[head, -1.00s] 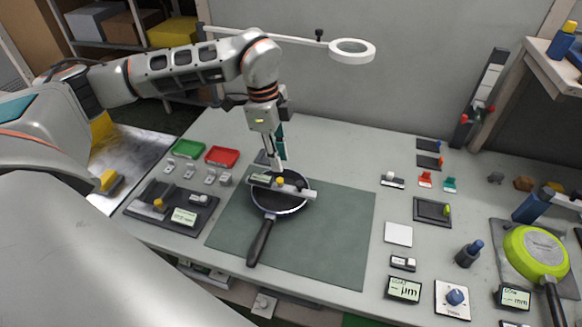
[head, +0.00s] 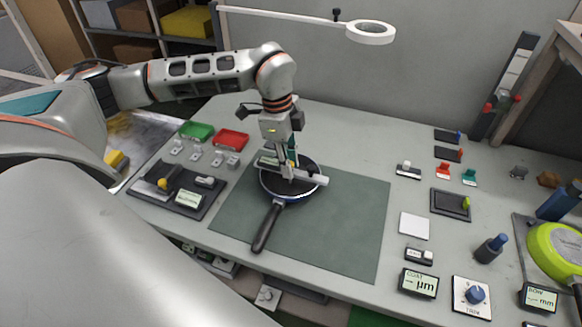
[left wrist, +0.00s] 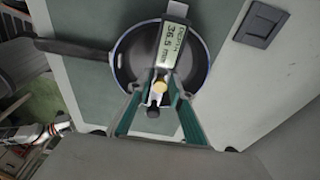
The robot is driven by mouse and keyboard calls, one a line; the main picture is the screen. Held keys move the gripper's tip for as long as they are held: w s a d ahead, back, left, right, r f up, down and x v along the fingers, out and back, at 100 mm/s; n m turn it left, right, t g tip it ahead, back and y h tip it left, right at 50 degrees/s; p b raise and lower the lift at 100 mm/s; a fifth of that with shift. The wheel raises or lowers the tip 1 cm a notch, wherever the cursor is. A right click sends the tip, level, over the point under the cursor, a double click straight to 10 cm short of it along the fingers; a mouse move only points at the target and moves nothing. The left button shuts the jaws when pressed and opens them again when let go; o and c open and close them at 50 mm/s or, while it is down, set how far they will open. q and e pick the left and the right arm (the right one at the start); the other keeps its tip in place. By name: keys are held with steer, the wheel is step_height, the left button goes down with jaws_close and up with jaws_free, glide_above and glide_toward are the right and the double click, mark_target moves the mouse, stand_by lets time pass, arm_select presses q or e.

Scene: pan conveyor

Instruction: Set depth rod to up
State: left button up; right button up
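A frying pan (head: 282,197) with a black handle lies on the green mat (head: 335,225). A light depth gauge (head: 312,178) spans its rim. My left gripper (head: 288,175) points down at the gauge's middle. The rod below the gauge is hidden. My right gripper is not in view.
A dark tray of tools (head: 172,200) and green and red bins (head: 231,139) stand left of the mat. A white ring lamp (head: 370,32) hangs above the back. Displays, a dial (head: 475,295) and a lime pan (head: 555,250) are at the right.

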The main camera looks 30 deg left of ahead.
mark_target(292, 164)
arm_select(q)
steer(key=c, duration=0.4)
steer(key=shift+o, duration=0.2)
steer(key=shift+r, duration=0.15)
steer(key=shift+r, duration=0.1)
steer(key=shift+r+p, duration=0.45)
steer(key=shift+p, duration=0.15)
steer(key=shift+r+p, duration=0.85)
steer(key=shift+r, duration=0.4)
steer(key=o, duration=0.4)
